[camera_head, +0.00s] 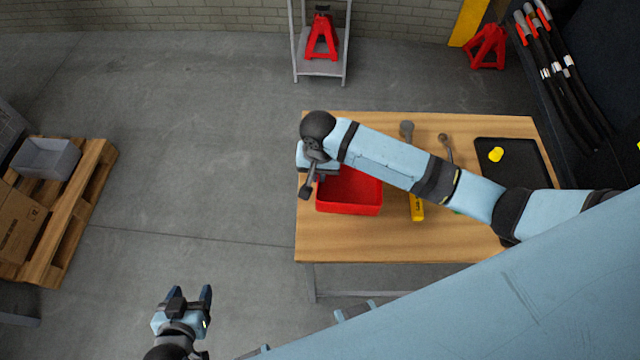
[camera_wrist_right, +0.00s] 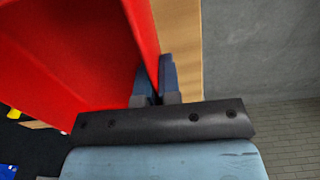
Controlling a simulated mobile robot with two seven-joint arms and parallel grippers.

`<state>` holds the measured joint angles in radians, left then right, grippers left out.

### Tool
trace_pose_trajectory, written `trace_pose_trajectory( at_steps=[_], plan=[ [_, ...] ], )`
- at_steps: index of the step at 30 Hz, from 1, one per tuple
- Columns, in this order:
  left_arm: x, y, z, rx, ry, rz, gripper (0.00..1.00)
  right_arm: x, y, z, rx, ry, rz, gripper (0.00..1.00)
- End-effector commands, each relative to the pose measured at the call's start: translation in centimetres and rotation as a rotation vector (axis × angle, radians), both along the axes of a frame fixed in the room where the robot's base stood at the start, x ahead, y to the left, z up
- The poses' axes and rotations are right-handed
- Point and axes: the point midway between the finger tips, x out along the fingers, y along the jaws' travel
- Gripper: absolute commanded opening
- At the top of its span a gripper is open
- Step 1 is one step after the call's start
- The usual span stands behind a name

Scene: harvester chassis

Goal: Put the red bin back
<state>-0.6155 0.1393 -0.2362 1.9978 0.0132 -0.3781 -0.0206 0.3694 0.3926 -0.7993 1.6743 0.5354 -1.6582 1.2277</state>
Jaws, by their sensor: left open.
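The red bin (camera_head: 349,195) sits upright on the left part of the wooden workbench, with my right arm passing over its far side. My right gripper is at the bin's left side; in the right wrist view its fingers (camera_wrist_right: 156,82) straddle the bin's thin red wall (camera_wrist_right: 146,35), one inside and one outside, closed on it. In the head view my forearm and wrist partly hide the bin and this grip. My left gripper (camera_head: 189,297) is open and empty over the floor at the lower left, far from the bin.
The workbench (camera_head: 400,240) also holds a yellow-handled hammer (camera_head: 417,207), a wrench-like tool (camera_head: 446,145) and a black tray (camera_head: 520,165) with a yellow object. A pallet (camera_head: 75,215) with a grey bin (camera_head: 46,158) stands at left. Floor between is clear.

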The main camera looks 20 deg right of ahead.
Motion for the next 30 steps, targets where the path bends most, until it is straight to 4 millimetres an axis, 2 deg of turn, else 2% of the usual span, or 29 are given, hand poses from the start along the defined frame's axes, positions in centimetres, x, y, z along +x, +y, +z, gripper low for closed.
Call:
trace_pose_trajectory(
  at_steps=[3,8,16,27,30],
  plan=[
    [-0.1,0.1,-0.3,0.003,0.005,0.002,0.6,0.0,0.0,-1.6,0.0,0.0,0.001,0.0],
    [-0.1,0.1,-0.6,0.004,0.008,0.001,0.6,0.0,0.0,-2.6,0.001,0.0,0.001,0.0],
    [0.0,0.1,-0.5,0.002,0.005,0.002,0.6,0.0,0.0,-6.2,-0.001,0.0,0.001,0.0],
    [0.1,0.1,0.0,0.002,-0.001,0.001,0.6,0.0,0.0,-6.6,0.002,-0.001,0.001,0.0],
    [0.1,0.1,-0.1,0.002,-0.001,0.001,0.6,0.0,0.0,-6.7,0.0,-0.001,0.001,0.23]
  ],
)
